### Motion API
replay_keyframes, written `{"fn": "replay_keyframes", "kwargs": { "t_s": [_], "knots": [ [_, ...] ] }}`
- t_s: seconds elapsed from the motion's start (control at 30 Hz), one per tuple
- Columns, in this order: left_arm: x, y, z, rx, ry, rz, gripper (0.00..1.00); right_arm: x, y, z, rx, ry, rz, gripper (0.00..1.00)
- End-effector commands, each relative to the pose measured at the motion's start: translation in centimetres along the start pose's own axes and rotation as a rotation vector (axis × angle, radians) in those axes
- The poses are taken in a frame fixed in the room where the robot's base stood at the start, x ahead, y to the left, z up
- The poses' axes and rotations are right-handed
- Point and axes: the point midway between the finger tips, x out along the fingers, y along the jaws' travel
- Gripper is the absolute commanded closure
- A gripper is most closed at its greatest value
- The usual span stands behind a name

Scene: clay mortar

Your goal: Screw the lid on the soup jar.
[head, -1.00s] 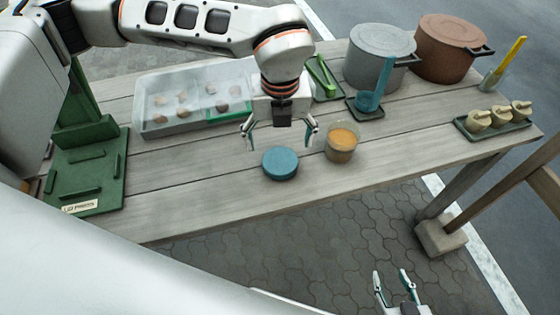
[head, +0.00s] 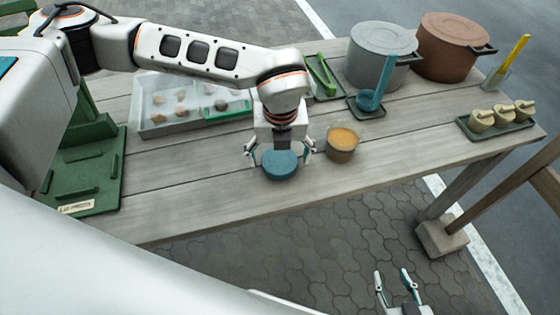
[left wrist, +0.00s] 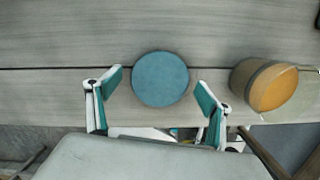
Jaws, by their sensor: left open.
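The blue round lid (head: 280,165) lies on the table near its front edge; in the left wrist view the lid (left wrist: 160,79) sits between the fingertips. The soup jar (head: 342,146), open with orange soup in it, stands just right of the lid; it also shows in the left wrist view (left wrist: 265,86). My left gripper (head: 280,150) is open around the lid, one finger on each side, with gaps visible in the wrist view (left wrist: 160,85). My right gripper (head: 396,280) is open and empty, below and in front of the table over the paving.
Grey (head: 380,55) and brown (head: 452,48) pots stand at the back. A blue ladle (head: 372,98) is behind the jar.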

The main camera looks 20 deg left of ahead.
Motion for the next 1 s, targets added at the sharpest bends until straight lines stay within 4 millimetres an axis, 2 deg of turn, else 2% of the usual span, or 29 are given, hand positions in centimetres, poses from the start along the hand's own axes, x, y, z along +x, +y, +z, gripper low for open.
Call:
{"fn": "replay_keyframes", "kwargs": {
  "t_s": [0.27, 0.3, 0.4, 0.8, 1.0],
  "knots": [
    [-0.1, 0.0, 0.0, 0.000, -0.001, -0.001, 0.20, -0.1, 0.0, 0.1, 0.000, -0.002, 0.000, 0.60],
    [-0.1, 0.0, 0.0, 0.000, -0.001, -0.001, 0.25, -0.2, 0.0, 0.1, 0.000, -0.003, 0.000, 0.60],
    [-0.1, 0.0, 0.0, 0.000, -0.001, -0.001, 0.51, -0.2, 0.0, 0.1, 0.001, -0.003, 0.000, 0.60],
    [-0.2, 0.0, 0.1, -0.001, -0.001, -0.001, 0.51, -0.2, -0.1, 0.2, 0.001, -0.004, -0.001, 0.60],
    [-1.6, 0.0, 0.3, -0.001, -0.002, -0.002, 0.51, -0.2, 0.0, 0.0, 0.001, -0.002, -0.001, 0.60]
  ]
}}
